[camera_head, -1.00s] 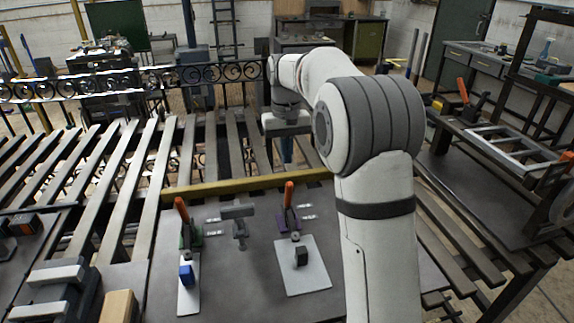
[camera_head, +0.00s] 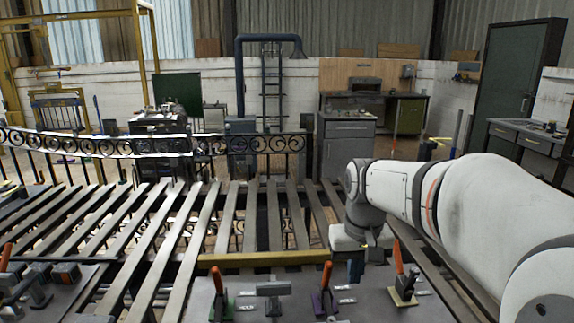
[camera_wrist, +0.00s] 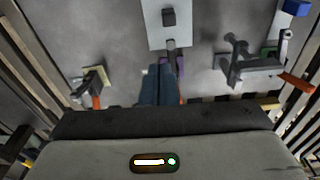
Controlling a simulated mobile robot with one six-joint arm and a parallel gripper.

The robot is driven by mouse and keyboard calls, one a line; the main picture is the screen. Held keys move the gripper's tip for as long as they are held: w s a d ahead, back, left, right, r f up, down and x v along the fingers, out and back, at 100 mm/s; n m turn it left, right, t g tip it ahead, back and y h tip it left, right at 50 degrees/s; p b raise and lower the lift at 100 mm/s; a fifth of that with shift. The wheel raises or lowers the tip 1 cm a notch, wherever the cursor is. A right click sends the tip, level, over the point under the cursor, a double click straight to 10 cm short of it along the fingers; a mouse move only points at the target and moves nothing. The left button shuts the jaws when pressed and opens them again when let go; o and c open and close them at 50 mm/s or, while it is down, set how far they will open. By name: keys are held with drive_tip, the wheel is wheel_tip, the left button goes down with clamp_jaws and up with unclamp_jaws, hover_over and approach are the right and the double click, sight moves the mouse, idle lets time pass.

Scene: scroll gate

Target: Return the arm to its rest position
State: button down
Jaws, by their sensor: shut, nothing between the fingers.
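My arm (camera_head: 480,200), white and grey, reaches in from the right in the head view. It bends down at the wrist. My gripper (camera_head: 356,268) points down over the steel bench plate, near a yellow bar. In the wrist view my gripper (camera_wrist: 158,85) shows its dark blue fingers together with nothing between them. They hang over the plate beside the purple-based clamp (camera_wrist: 172,62). I cannot tell how high above the plate the fingertips are.
Orange-handled toggle clamps stand on the plate: green-based (camera_head: 219,295), purple-based (camera_head: 326,290) and yellow-based (camera_head: 403,285). A yellow bar (camera_head: 260,258) edges the plate. Slats (camera_head: 190,230) lie behind, then a scroll gate (camera_head: 100,143). A grey cabinet (camera_head: 346,148) stands farther back.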

drive_tip(key=s+f, duration=0.3)
drive_tip(key=s, duration=0.4)
drive_tip(key=s+d+f+t, duration=0.1)
drive_tip(key=s+f, duration=0.2)
drive_tip(key=s, duration=0.4)
drive_tip(key=shift+s+d+f+t, duration=0.15)
drive_tip(key=shift+s+d+t, duration=0.15)
drive_tip(key=shift+s, duration=0.1)
